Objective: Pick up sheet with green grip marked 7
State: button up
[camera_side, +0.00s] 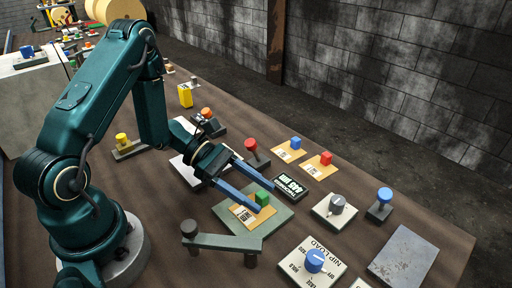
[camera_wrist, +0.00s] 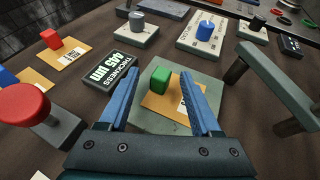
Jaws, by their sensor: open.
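The sheet with the green grip is an orange-tan card (camera_side: 246,214) with a printed white label, lying on a grey-green square plate (camera_side: 272,229). Its green block grip (camera_side: 262,198) stands up from it. In the wrist view the green grip (camera_wrist: 160,80) shows between and just beyond my fingers, with the sheet (camera_wrist: 165,107) under it. The number on the label is too small to read. My gripper (camera_side: 249,194) has two blue fingers, spread apart and empty, above and beside the sheet. It also shows in the wrist view (camera_wrist: 160,84).
A red knob (camera_side: 250,145) and a black thickness display (camera_side: 290,186) stand close by. Sheets with blue (camera_side: 295,143) and red (camera_side: 325,158) grips lie farther back. A grey bar on posts (camera_side: 222,241) stands nearby. A nip-load dial (camera_side: 314,261) is at front.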

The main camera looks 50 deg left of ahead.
jog(key=shift+w+d+f, duration=0.2)
jog(key=shift+d+f, duration=0.05)
jog(key=shift+d, duration=0.35)
jog(key=shift+c, duration=0.3)
grip_shut()
jog(key=shift+r, duration=0.1)
